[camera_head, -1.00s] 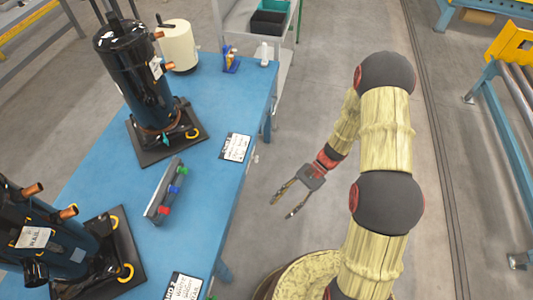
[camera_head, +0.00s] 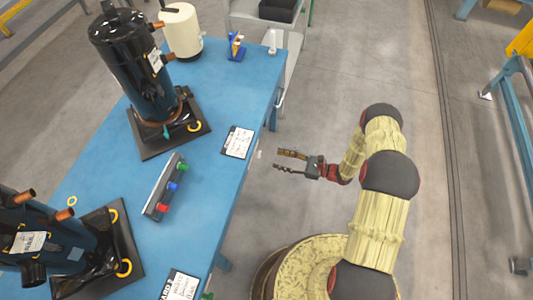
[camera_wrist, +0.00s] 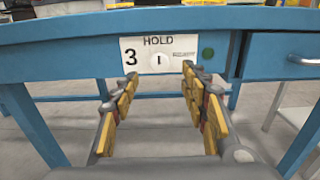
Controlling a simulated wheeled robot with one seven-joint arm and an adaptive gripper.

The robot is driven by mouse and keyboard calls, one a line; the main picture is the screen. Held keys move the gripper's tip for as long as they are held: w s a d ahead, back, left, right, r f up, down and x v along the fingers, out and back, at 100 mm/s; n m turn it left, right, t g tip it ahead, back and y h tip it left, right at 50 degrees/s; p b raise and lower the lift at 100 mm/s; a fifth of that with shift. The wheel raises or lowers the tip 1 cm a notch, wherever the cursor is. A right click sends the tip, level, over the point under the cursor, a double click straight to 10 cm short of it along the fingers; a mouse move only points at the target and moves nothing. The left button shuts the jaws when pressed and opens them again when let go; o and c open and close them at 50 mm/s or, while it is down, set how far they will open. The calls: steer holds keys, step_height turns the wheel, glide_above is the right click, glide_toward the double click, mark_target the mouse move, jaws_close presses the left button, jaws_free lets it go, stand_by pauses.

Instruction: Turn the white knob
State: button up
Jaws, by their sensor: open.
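The white knob (camera_wrist: 159,61) is on a white plate (camera_wrist: 132,43) marked "3" and "HOLD", fixed to the front edge of the blue table (camera_wrist: 70,30). A short dark upright mark shows on the knob. My gripper (camera_wrist: 160,72) is open and empty, its two yellow-padded fingers pointing at the plate, one toward each side of the knob. They appear short of it. In the head view my gripper (camera_head: 278,160) is beside the table's right edge, fingers pointing left. A small white spot shows on that edge; I cannot tell if it is the knob.
A green round button (camera_wrist: 207,53) is right of the plate, and a drawer handle (camera_wrist: 304,60) is farther right. On the table stand black compressors (camera_head: 135,65), a bar with colored knobs (camera_head: 163,187) and a white canister (camera_head: 181,32).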

mark_target(257, 154)
steer(key=b+x, duration=0.1)
steer(key=x, duration=0.6)
steer(key=shift+a+b, duration=0.3)
steer(key=shift+c, duration=0.2)
steer(key=c, duration=1.1)
